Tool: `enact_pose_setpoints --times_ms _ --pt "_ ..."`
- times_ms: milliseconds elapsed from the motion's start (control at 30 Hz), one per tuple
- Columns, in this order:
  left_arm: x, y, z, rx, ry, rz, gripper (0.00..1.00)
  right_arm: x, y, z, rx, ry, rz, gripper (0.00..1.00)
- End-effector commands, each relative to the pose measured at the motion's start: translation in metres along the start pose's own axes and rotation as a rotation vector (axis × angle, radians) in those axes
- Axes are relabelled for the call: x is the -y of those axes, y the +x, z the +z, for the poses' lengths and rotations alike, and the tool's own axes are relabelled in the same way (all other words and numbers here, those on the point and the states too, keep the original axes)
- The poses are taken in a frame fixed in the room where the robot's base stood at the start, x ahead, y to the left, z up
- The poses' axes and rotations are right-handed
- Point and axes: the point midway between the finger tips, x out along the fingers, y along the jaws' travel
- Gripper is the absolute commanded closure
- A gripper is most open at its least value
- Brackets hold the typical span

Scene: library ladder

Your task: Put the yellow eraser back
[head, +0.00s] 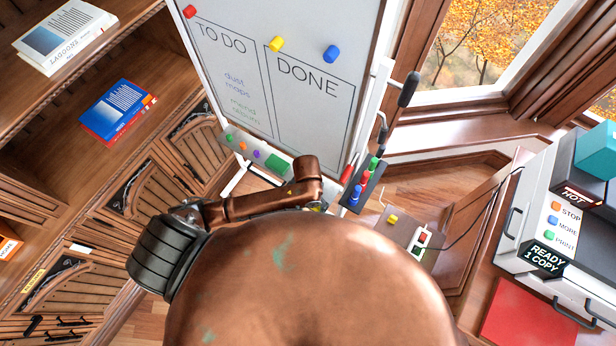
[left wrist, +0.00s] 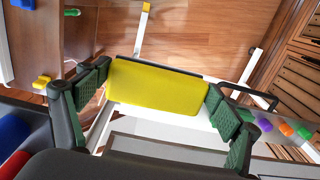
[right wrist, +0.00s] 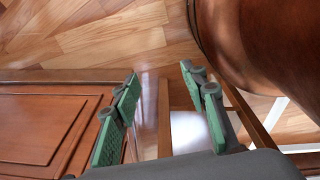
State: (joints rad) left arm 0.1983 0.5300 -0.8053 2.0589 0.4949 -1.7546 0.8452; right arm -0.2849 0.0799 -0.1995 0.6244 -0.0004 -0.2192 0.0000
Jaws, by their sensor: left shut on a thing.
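The yellow eraser (left wrist: 155,88) is a flat block with a dark edge along its top side in the left wrist view. My left gripper (left wrist: 160,95) is shut on it, with green pads at its two ends. In the head view, my copper-coloured arm hides most of the left gripper and the eraser. The whiteboard (head: 303,105) with TO DO and DONE columns stands beyond, and its ledge (head: 250,150) carries several coloured pieces, one a green block (head: 277,163). My right gripper (right wrist: 163,95) is open and empty, above the wooden floor.
A marker holder (head: 350,195) is at the whiteboard's lower right. Several magnets, including a yellow one (head: 276,43), are on the board. A bookcase (head: 60,170) is left; a printer (head: 560,220) and red sheet (head: 530,315) are right. Wood panelling (right wrist: 50,125) stands beside my right gripper.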

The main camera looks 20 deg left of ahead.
Motion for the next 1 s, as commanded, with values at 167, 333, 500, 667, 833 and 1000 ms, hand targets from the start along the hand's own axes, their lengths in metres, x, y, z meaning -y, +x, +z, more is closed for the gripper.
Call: enact_pose_setpoints --times_ms 167,333,500,667,833,1000 --pt "0.023 0.017 -0.03 -0.001 -0.003 -0.006 0.46 0.0 0.006 0.012 0.013 0.002 0.0 0.6" --pt "0.046 0.035 -0.062 -0.001 -0.002 -0.004 0.46 0.002 0.012 0.034 0.039 0.006 -0.001 0.6" --pt "0.064 0.065 -0.085 0.002 -0.003 -0.003 0.46 0.002 0.021 0.036 0.042 0.006 -0.001 0.6" --pt "0.074 0.086 -0.099 0.0 -0.003 -0.002 0.46 0.002 0.028 0.029 0.033 0.004 -0.001 0.6" --pt "0.078 0.092 -0.105 -0.001 -0.001 0.0 0.46 0.002 0.03 0.021 0.023 0.002 -0.001 0.6" --pt "0.08 0.11 -0.108 0.001 -0.003 0.0 0.46 0.003 0.035 0.023 0.025 0.002 -0.002 0.6"
